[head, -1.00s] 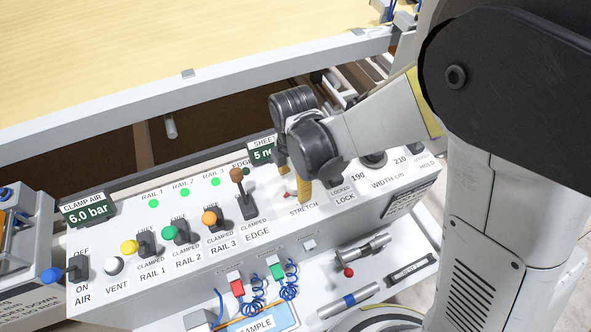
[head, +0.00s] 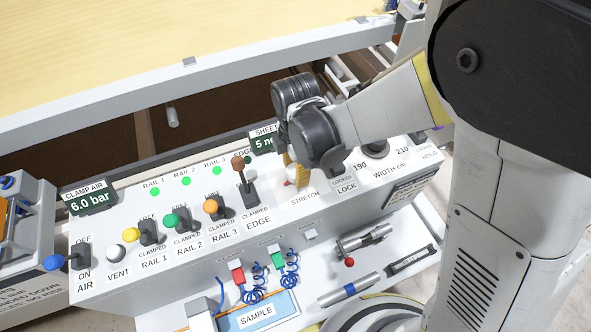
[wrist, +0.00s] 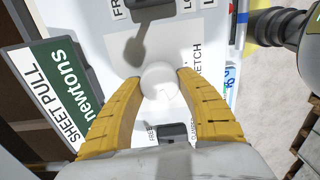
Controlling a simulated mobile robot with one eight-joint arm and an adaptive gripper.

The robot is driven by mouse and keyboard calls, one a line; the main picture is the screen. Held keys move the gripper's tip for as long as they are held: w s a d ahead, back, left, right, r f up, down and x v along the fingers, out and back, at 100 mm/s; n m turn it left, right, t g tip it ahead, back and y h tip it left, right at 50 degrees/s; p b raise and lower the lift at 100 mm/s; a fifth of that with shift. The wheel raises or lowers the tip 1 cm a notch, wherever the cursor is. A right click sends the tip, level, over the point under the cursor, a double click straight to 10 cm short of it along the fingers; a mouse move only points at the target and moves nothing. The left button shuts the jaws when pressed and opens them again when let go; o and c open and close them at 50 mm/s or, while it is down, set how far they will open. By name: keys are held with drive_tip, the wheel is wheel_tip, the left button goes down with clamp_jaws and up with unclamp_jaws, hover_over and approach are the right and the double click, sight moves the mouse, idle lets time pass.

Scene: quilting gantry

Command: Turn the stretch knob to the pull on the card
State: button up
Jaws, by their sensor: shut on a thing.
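The stretch knob is a pale round knob (wrist: 160,80) on the white panel, above the STRETCH label in the head view. My gripper (wrist: 160,84) has its yellow fingers on either side of the knob, shut on it. In the head view my gripper (head: 297,172) hides most of the knob, so its pointer setting cannot be read. The green sheet pull display (head: 264,143) is partly covered by my gripper; a 5 shows. A blue card marked SAMPLE (head: 232,322) lies on the lower shelf; no pull figure is legible.
The brown-knobbed edge lever (head: 239,165) stands close left of my gripper, with orange, green and yellow rail levers beyond. The lock switch and width dial (head: 374,148) sit at right. Tools and coiled blue cords (head: 275,275) occupy the lower shelf.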

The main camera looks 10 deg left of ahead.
drive_tip(key=m+b, duration=0.1)
drive_tip(key=m, duration=0.5)
drive_tip(key=shift+f+m, duration=0.1)
drive_tip(key=shift+m, duration=0.3)
drive_tip(key=shift+o, duration=0.2)
drive_tip(key=m+b, duration=0.1)
drive_tip(key=m, duration=0.2)
drive_tip(key=shift+m, duration=0.4)
drive_tip(key=m, duration=0.3)
drive_tip(key=shift+w+m, duration=0.1)
drive_tip(key=shift+m, duration=0.2)
drive_tip(key=shift+c, duration=0.2)
drive_tip(key=m+b, duration=0.1)
drive_tip(key=m, duration=0.2)
drive_tip(key=shift+m, duration=0.3)
drive_tip(key=m, duration=0.3)
drive_tip(key=shift+d+m, duration=0.1)
drive_tip(key=shift+m, duration=0.2)
drive_tip(key=m, duration=0.3)
drive_tip(key=shift+m+b, duration=0.3)
drive_tip(key=shift+m, duration=1.7)
